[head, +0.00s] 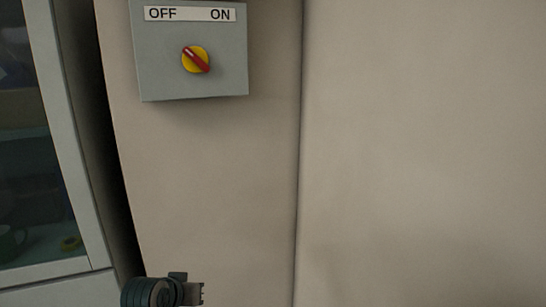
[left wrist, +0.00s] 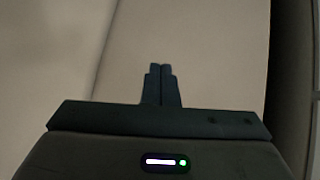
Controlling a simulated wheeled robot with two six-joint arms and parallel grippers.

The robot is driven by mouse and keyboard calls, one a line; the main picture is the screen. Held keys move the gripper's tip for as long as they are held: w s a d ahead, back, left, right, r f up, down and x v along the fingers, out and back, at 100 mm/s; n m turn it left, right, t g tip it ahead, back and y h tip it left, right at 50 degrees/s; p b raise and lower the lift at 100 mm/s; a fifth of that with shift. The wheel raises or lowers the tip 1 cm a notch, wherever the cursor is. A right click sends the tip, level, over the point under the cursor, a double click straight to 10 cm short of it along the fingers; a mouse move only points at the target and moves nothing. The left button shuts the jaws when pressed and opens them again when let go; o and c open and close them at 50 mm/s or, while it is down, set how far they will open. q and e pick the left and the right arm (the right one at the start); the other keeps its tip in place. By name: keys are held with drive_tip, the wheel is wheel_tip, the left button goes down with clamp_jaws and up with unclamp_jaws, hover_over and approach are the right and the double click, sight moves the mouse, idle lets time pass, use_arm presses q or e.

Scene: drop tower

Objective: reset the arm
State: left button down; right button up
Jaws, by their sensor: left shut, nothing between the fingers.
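My left gripper (left wrist: 160,70) is shut and empty in the left wrist view, its two dark fingers together in front of a plain pale panel. In the head view part of my left arm (head: 162,291) shows at the bottom edge, well below the switch box; its fingertips are hard to make out there. My right gripper is in neither view.
A grey switch box (head: 225,80) labelled OFF and ON is on the beige wall (head: 420,150). Its yellow and red rotary knob (head: 196,59) has the red bar slanted from upper left to lower right. A glass-fronted cabinet (head: 65,140) stands at the left. The right side is clear.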

use_arm(q)
drive_tip(key=s+a+f+g+y, duration=0.1)
drive_tip(key=s+a+f, duration=0.1)
drive_tip(key=s+f, duration=0.5)
drive_tip(key=s+a+f+g+y, duration=0.15)
drive_tip(key=s+f, duration=0.35)
drive_tip(key=s, duration=0.5)
drive_tip(key=s+a+f+g, duration=0.2)
drive_tip(key=s, duration=0.7)
drive_tip(key=s+a+f+g, duration=0.1)
drive_tip(key=s+a+f, duration=0.1)
drive_tip(key=s, duration=0.8)
wheel_tip(320, 180, down, 31)
drive_tip(key=a+g, duration=0.2)
drive_tip(key=a, duration=0.1)
drive_tip(key=s+f, duration=1.8)
drive_tip(key=shift+a+f, duration=0.15)
drive_tip(key=shift+a, duration=0.25)
